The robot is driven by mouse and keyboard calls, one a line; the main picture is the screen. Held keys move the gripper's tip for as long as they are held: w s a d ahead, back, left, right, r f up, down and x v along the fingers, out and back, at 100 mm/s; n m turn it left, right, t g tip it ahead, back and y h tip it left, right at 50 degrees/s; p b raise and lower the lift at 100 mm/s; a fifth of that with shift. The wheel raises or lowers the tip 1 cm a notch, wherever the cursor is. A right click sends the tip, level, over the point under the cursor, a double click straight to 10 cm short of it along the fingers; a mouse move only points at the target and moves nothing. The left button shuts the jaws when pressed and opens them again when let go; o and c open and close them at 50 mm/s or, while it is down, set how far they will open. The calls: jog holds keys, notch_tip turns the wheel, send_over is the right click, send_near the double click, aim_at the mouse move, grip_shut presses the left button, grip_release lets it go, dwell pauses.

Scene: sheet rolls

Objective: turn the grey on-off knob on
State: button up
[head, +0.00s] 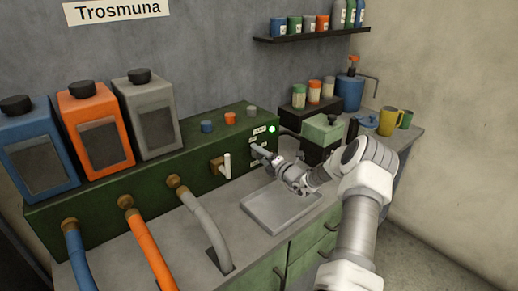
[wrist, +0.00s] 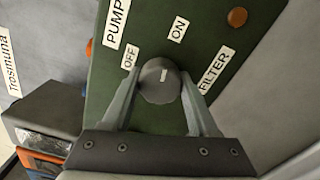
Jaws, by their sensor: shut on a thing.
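The grey on-off knob (wrist: 161,82) is on the dark green panel in the wrist view, between the two fingers of my gripper (wrist: 159,70). The fingers are shut on its sides. A short white mark on the knob points roughly up in the picture, between the OFF label (wrist: 130,57) at upper left and the ON label (wrist: 179,29) at upper right. In the head view my gripper (head: 264,154) reaches the front of the green panel (head: 195,158), and its fingers hide most of the knob.
PUMP (wrist: 117,22) and FILTER (wrist: 215,70) labels flank the knob. A green light (head: 272,129) glows above my gripper. A white-handled lever (head: 227,165) stands to its left. A grey tray (head: 281,208) lies below. Grey (head: 205,222) and orange (head: 150,245) hoses run from the panel.

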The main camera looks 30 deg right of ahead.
jog(key=shift+m+p, duration=0.6)
jog(key=shift+m, duration=0.4)
jog(key=o, duration=1.4)
jog(key=shift+c, duration=0.2)
jog(key=s, duration=0.5)
jog(key=s+d+p, duration=0.1)
jog(key=s, duration=0.5)
jog(key=s+d, duration=0.1)
jog(key=s, duration=0.5)
jog(key=shift+s+d, duration=0.15)
jog(key=shift+d, duration=0.05)
